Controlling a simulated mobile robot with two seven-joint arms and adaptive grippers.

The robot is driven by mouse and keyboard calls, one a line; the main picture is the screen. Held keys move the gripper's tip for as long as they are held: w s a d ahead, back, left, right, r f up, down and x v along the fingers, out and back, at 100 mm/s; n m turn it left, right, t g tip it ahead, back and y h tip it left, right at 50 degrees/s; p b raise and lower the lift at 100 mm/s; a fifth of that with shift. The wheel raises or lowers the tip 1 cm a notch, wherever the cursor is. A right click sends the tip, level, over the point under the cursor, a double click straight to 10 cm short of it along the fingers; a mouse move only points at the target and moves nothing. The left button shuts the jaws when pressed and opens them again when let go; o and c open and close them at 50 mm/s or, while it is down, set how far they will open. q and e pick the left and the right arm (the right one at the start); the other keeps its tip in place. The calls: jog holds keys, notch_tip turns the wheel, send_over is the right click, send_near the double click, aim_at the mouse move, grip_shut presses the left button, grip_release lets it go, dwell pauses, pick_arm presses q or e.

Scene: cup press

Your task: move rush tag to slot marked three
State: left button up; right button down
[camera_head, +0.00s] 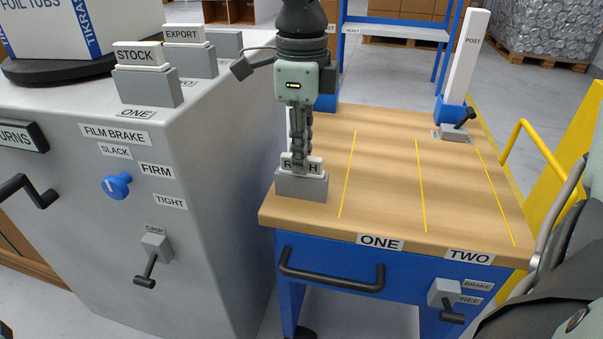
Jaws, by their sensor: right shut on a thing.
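The white rush tag (287,161) stands in a grey holder (301,187) at the near left corner of the wooden cart top. My right gripper (301,160) comes down from above and is shut on the tag; its fingers cover the middle letters. The tag's lower edge still meets the holder. On the grey machine top, a STOCK tag (138,55) and an EXPORT tag (184,34) stand in grey holders. A third grey block (228,44) behind them shows no tag, and I see no number label for it. My left gripper is not in view.
The cart top (385,170) has yellow lines and is mostly clear. A white post (465,65) rises at its far right. A gap separates the cart from the grey machine (215,185). A wrapped box (60,25) stands at the machine's far left.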

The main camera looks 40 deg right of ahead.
jog(key=shift+r, duration=0.65)
jog(key=shift+r+p, duration=1.75)
jog(key=shift+r, duration=0.9)
jog(key=shift+f+b, duration=3.15)
jog(key=shift+f, duration=0.15)
jog(key=c, duration=1.5)
grip_release()
jog(key=shift+r, duration=0.15)
jog(key=shift+r+p, duration=3.05)
jog(key=shift+r, duration=1.4)
jog(key=shift+f, duration=0.1)
